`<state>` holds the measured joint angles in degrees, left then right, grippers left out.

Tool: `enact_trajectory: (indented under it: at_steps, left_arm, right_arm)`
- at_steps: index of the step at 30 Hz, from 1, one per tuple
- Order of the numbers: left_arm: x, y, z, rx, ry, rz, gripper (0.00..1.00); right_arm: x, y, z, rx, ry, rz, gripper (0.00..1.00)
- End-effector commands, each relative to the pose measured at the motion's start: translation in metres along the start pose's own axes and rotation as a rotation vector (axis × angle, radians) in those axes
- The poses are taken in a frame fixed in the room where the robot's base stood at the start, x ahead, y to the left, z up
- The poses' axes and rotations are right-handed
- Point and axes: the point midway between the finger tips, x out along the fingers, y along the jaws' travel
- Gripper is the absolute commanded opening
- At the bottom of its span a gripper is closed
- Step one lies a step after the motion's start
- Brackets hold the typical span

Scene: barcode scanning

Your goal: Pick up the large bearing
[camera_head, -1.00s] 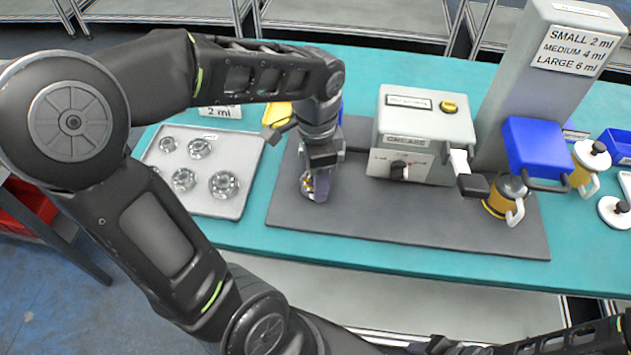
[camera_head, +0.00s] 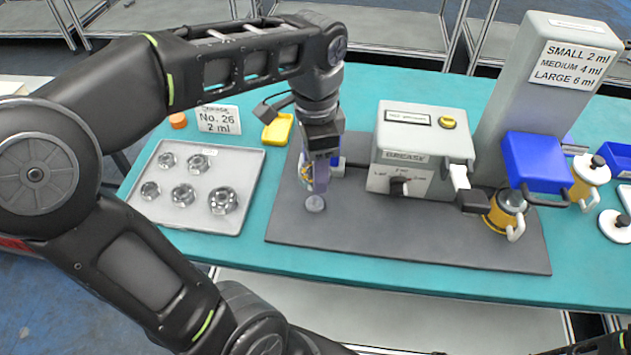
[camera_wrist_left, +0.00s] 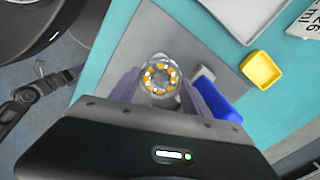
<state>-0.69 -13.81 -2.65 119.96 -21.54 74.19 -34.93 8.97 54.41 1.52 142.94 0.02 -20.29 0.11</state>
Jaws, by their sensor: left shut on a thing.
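My left gripper (camera_head: 316,184) is over the dark grey mat, left of the grease machine. It is shut on a ring-shaped bearing (camera_wrist_left: 160,76) with orange-yellow balls, seen between the fingers in the left wrist view. In the head view the fingers mostly hide this bearing (camera_head: 314,174). My right gripper is not clearly visible.
The grease machine (camera_head: 420,150) with its knob stands right of my left gripper. A grey column with a blue block (camera_head: 537,160) and canisters stand further right. The front mat (camera_head: 400,240) is clear.

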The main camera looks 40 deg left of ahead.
Motion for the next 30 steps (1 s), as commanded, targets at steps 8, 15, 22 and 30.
enact_trajectory:
  at_steps: [8,15,22,30]
  left_arm:
    - [-0.023,0.0,0.0,0.0,0.0,0.001,0.01]
    - [-0.023,0.0,0.0,0.0,0.0,0.001,0.01]
    - [-0.023,0.0,0.0,0.0,0.0,0.001,0.01]
    - [-0.022,0.0,0.0,0.0,0.0,0.0,0.01]
  right_arm:
    - [0.001,0.0,0.0,0.0,0.0,-0.001,0.36]
    - [0.001,0.0,0.0,0.0,0.0,-0.001,0.36]
    - [0.001,0.0,0.0,0.0,0.0,0.0,0.36]
    - [0.001,0.0,0.0,0.0,0.0,0.0,0.36]
